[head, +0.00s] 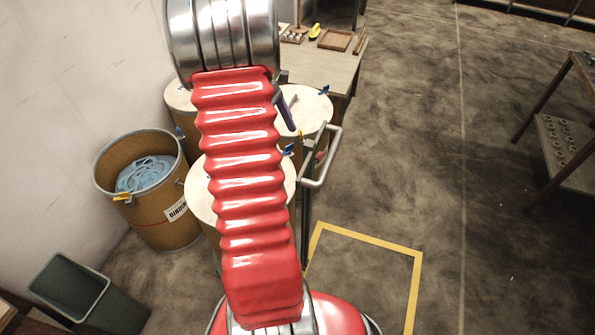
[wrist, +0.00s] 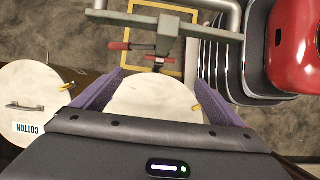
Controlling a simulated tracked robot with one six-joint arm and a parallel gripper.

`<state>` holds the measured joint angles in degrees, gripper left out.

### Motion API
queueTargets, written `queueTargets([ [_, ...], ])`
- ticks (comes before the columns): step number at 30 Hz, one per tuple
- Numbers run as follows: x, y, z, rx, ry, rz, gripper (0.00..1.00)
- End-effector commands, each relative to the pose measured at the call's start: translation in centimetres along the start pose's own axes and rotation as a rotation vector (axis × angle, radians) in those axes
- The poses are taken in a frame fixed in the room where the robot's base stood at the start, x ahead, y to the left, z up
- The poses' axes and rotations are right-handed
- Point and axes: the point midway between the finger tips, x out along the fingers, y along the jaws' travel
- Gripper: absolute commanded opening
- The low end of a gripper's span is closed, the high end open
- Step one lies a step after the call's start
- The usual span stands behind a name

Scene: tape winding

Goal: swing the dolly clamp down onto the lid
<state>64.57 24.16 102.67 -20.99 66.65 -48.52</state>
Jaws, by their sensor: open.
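In the wrist view my gripper (wrist: 157,80) is open, its two purple fingers spread over a pale round drum lid (wrist: 150,98), with nothing visible between them. The dolly clamp (wrist: 118,46), with a red grip and dark linkage, lies beyond the fingertips, near the dolly's grey-green crossbar (wrist: 205,32). It appears apart from the fingers. Whether the clamp touches the lid is unclear. In the head view the dolly's tubular handle (head: 334,157) stands right of my red arm, with a bit of red clamp beside it. One purple finger (head: 287,110) shows there; my arm hides the rest.
An open drum (head: 160,220) with blue material stands left, near a dark green bin (head: 70,287). Another lidded drum, marked COTTON (wrist: 30,98), is beside the gripper. A workbench (head: 325,68) is behind. Floor right of the yellow floor outline (head: 415,285) is clear.

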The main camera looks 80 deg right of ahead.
Motion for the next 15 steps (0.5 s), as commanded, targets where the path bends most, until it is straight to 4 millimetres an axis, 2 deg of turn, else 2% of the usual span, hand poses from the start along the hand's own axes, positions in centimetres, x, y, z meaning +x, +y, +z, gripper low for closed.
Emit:
queueTargets([
  [10, 0.1, 0.0, 0.0, -0.001, 0.0, 0.0, 0.92],
  [15, 1.2, -0.1, 0.0, -0.001, -0.002, -0.002, 0.92],
])
